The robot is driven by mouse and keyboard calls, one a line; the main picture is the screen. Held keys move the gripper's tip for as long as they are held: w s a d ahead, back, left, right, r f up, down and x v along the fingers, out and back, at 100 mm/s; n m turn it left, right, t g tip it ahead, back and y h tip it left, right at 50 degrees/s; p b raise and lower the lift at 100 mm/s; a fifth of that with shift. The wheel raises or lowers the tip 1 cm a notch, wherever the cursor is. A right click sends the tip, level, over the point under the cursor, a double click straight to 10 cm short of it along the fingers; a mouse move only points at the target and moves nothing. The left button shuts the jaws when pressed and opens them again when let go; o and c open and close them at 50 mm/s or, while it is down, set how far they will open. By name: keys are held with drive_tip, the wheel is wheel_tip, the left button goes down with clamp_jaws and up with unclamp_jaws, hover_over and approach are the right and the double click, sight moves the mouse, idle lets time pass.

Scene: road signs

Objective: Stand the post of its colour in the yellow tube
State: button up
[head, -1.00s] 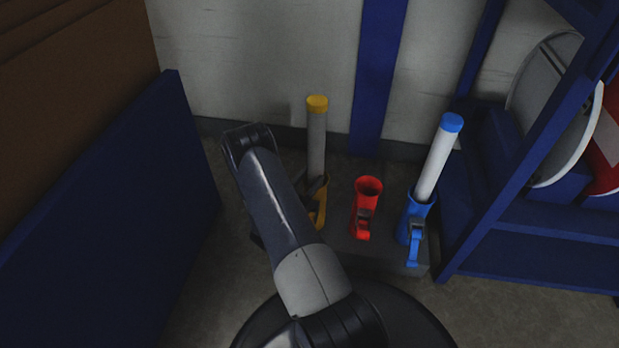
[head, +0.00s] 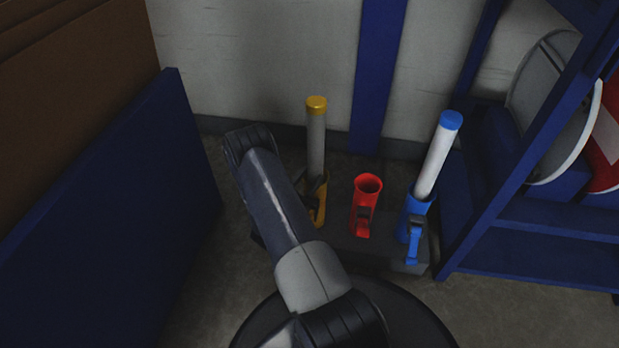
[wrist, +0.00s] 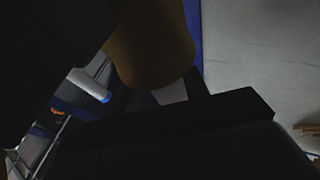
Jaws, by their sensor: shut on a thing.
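The post with a yellow cap (head: 316,132) is grey and stands nearly upright, its lower end in the mouth of the yellow tube (head: 320,205). My arm partly covers the tube. My gripper (head: 319,184) is dark, low at the post by the tube's mouth, and shut on the post. Most of the gripper is hidden behind my arm, and how deep the post sits cannot be seen. In the wrist view a dim yellow-brown rounded surface (wrist: 152,45) fills the top middle, close to my dark gripper (wrist: 180,118).
The red tube (head: 367,187) is empty. The blue tube (head: 413,212) holds a tilted white post with a blue cap (head: 438,155). A blue rack (head: 530,255) with round signs stands at right, a blue panel (head: 120,210) at left, and a wall (head: 260,60) behind.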

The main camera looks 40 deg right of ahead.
drive_tip(key=o, duration=1.1)
drive_tip(key=shift+f, duration=0.6)
drive_tip(key=o, duration=0.3)
drive_tip(key=shift+s, duration=0.1)
drive_tip(key=shift+o, duration=0.2)
drive_tip(key=p+v, duration=0.2)
drive_tip(key=v, duration=0.8)
drive_tip(key=shift+a+r+p, duration=0.3)
drive_tip(key=shift+a+p, duration=0.05)
drive_tip(key=shift+a, duration=0.1)
